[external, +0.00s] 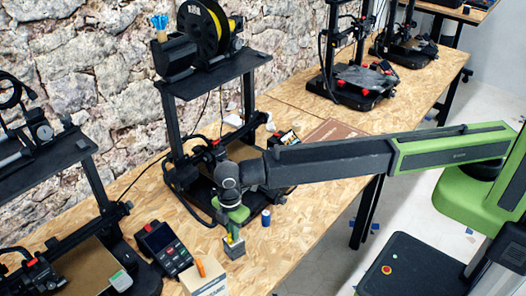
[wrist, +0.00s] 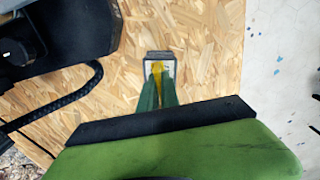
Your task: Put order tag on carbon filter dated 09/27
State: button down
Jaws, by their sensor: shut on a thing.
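My gripper (external: 234,232) reaches down over the wooden bench, and its green fingers (wrist: 157,82) are shut on a small yellow piece, probably the order tag (wrist: 157,68). Directly under the fingertips is a small grey block-shaped thing (external: 235,250), possibly a carbon filter. In the wrist view the block shows a dark edge and a pale face (wrist: 149,66) around the yellow piece. I cannot tell whether the yellow piece touches it. No date is readable, and the fingers hide part of the block.
A blue cylinder (external: 266,217) stands right of my gripper. A dark keypad device (external: 163,247) and a pale box (external: 207,280) with an orange pen lie to the left. A 3D printer (external: 205,75) stands close behind. The bench's front edge is on the right.

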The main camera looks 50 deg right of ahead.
jog(key=c, duration=1.6)
grip_release()
jog(key=shift+f, duration=0.1)
notch_tip(320, 180, up, 12)
jog(key=p, duration=1.2)
jog(key=shift+r, duration=0.2)
